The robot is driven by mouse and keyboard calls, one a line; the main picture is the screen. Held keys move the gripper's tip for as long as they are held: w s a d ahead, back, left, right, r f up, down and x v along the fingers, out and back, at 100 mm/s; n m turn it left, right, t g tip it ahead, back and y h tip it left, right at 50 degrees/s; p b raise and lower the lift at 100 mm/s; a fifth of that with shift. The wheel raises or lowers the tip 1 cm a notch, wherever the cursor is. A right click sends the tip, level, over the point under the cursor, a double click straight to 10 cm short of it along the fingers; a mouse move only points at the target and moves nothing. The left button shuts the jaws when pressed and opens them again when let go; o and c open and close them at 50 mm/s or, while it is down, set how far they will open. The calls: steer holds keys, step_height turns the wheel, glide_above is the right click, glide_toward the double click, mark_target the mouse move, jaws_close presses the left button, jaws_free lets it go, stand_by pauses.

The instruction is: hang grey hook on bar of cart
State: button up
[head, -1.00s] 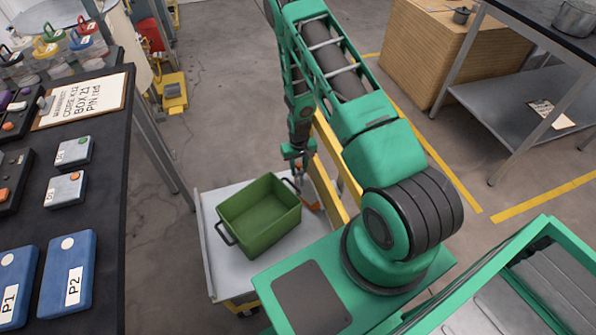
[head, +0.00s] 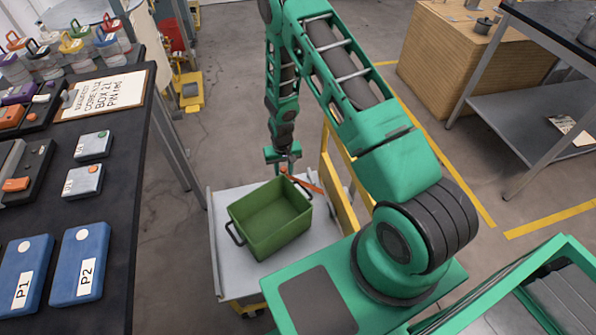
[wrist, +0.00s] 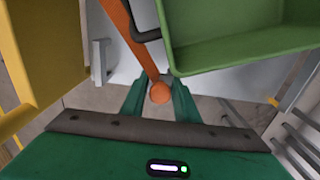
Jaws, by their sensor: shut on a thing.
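My gripper (head: 283,166) is over the far edge of the cart (head: 226,272), just beyond the green bin. In the wrist view its two green fingers (wrist: 160,100) are shut on the round end of an orange rod (wrist: 138,45). The rod slants away past the bin's dark handle; in the head view the orange rod (head: 309,184) lies close to the bin's far right corner. A yellow frame (head: 347,196) stands along the cart's right side. I cannot clearly make out a grey hook; a small grey bracket-like piece (wrist: 99,62) shows left of the rod.
The green bin (head: 270,222) stands on the cart's tray, very near the rod. A dark table (head: 120,190) with blue boxes (head: 78,265) is on the left. A grey shelf table (head: 505,120) and a wooden cabinet (head: 425,60) are at the right. The floor beyond the cart is clear.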

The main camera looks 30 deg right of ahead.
steer(key=w+a+r, duration=0.1)
steer(key=a+r, duration=0.4)
steer(key=a, duration=0.1)
steer(key=shift+w+a, duration=0.2)
steer(key=shift+a, duration=0.15)
stand_by(0.7)
